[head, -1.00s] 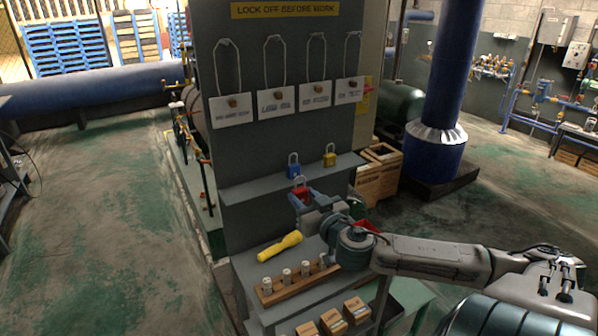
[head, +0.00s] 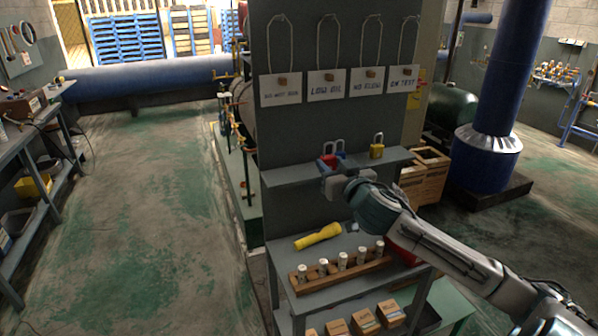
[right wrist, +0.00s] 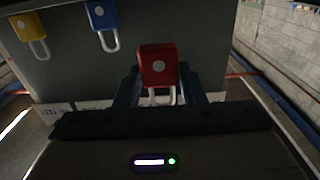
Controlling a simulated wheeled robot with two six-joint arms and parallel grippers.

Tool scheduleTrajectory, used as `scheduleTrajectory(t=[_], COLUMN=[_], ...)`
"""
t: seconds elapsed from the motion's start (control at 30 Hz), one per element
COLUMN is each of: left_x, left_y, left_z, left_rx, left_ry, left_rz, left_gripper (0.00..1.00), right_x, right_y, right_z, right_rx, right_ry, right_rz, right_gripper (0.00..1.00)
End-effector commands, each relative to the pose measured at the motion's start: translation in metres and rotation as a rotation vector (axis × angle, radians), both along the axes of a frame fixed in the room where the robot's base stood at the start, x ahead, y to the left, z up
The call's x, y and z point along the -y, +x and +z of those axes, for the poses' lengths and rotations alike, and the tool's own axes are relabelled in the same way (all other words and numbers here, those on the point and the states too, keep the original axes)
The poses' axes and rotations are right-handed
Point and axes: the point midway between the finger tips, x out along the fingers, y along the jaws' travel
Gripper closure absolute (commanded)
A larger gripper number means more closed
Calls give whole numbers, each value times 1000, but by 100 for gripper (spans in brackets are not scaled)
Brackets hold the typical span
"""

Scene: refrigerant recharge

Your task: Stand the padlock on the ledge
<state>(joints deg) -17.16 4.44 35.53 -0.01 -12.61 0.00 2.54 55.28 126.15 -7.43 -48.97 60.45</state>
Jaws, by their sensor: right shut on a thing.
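The red padlock (head: 327,162) is held upright, shackle up, at the front of the grey ledge (head: 290,174). My right gripper (head: 334,172) is shut on it. In the right wrist view, which is upside down, the red padlock (right wrist: 158,66) sits between the two fingers (right wrist: 158,85). I cannot tell whether its base touches the ledge. A blue padlock (head: 340,152) stands on the ledge just behind and right of it, partly hidden. A yellow padlock (head: 377,150) stands farther right. My left gripper is not in view.
Hanging tags (head: 327,85) line the panel above the ledge. The ledge's left part is bare. Below is a bench with a yellow flashlight (head: 318,237), a wooden rack (head: 342,273) of small cylinders and several boxes (head: 364,319).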

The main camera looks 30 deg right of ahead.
Motion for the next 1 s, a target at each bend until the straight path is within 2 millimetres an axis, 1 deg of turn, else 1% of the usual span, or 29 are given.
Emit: scheduleTrajectory(t=[0.27,0.43,0.6,0.7,0.87,1.0], left_x=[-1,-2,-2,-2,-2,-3], left_y=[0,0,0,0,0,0], left_z=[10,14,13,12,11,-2], left_rx=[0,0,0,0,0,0], left_ry=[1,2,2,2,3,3], left_rz=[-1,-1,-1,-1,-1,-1], left_gripper=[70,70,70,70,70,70], right_x=[-9,-16,-22,-25,-27,-27], right_y=[31,56,84,97,104,104], right_z=[-1,-3,-7,-9,-12,-25], right_rx=[4,4,4,3,1,0], right_ry=[8,8,6,2,-1,-2], right_rz=[0,2,1,0,1,1], right_gripper=[82,82,82,82,82,82])
